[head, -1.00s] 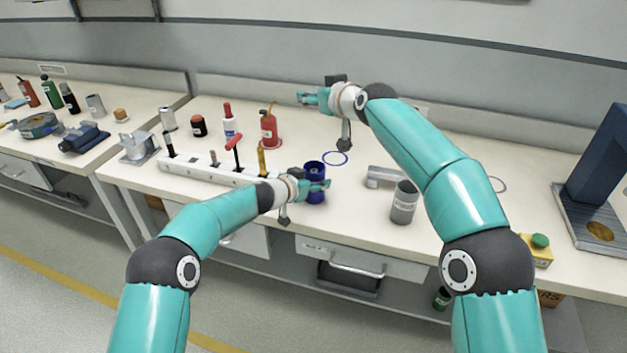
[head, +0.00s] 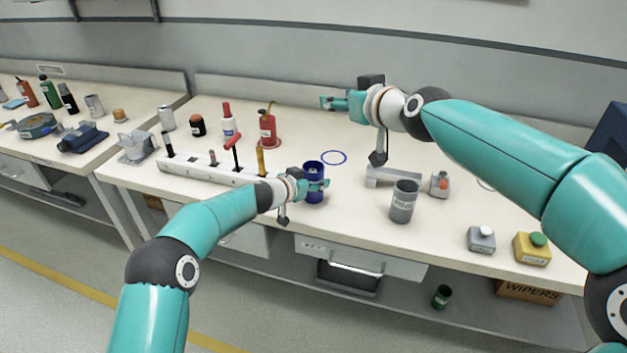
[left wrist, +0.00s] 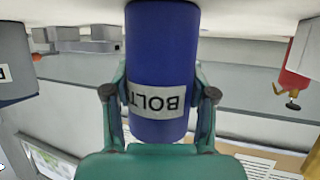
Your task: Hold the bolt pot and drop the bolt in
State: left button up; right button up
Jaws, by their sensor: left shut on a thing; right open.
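The blue bolt pot (head: 314,168) is upright near the front edge of the bench. My left gripper (head: 316,184) is shut on its side. In the left wrist view the pot (left wrist: 162,45) fills the middle between the two fingers, its "BOLT" label upside down. I cannot tell whether its base touches the bench. My right gripper (head: 335,102) is open, pointing left, in the air above the back of the bench, with nothing seen in it. I cannot make out the bolt.
A blue ring mark (head: 334,157) lies bare behind the pot. A white rack (head: 205,172) with upright tools stands left. A grey cup (head: 404,202), a grey bracket (head: 380,180) and button boxes (head: 481,239) are right. A red bottle (head: 268,130) stands behind.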

pick_arm(q)
jog(key=o, duration=1.2)
